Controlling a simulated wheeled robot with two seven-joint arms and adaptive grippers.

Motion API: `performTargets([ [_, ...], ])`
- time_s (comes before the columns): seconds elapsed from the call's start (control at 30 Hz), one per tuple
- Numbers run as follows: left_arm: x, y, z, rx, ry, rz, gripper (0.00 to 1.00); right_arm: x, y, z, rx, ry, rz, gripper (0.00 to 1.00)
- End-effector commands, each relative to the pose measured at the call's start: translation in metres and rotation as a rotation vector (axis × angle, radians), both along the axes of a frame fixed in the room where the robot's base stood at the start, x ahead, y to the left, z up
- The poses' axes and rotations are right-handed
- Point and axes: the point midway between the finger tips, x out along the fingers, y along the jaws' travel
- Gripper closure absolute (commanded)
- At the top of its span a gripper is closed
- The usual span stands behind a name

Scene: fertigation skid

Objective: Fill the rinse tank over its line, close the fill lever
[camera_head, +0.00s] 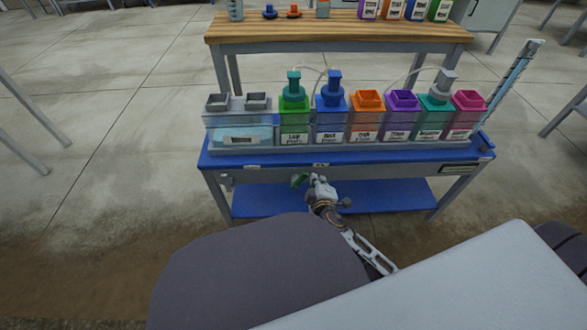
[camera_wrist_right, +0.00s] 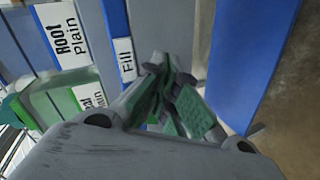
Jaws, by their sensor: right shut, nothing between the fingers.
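My right gripper (camera_head: 318,183) is at the front edge of the blue bench, below a small white label. In the right wrist view the right gripper (camera_wrist_right: 168,72) is shut and empty, beside the "Fill" label (camera_wrist_right: 126,60). A small green piece (camera_head: 299,180) shows just left of the gripper in the head view; I cannot tell whether it is the fill lever or part of my fingers. The wide clear tank (camera_head: 240,135) at the left end, with light blue inside and two grey openings on top, looks like the rinse tank. Its line cannot be made out. My left gripper is out of view.
Several coloured, labelled tanks stand in a row on the blue bench (camera_head: 350,160); the green (camera_head: 295,118) and blue (camera_head: 331,120) ones are nearest the clear tank. A wooden shelf (camera_head: 340,30) with bottles is behind. A lower blue shelf (camera_head: 390,197) is below. Open floor lies left.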

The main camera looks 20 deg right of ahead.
Motion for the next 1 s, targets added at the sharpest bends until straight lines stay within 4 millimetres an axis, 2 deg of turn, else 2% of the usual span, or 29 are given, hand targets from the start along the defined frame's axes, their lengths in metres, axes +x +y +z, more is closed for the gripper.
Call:
performTargets([
  [0.4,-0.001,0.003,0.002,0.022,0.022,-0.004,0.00,-0.018,0.027,-0.036,0.275,0.192,-0.022,1.00],
  [0.7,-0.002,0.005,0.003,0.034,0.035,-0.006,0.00,-0.033,0.050,-0.053,0.437,0.310,-0.023,1.00],
  [1.0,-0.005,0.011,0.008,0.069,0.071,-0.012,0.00,-0.024,0.075,-0.042,0.491,0.409,0.032,1.00],
])
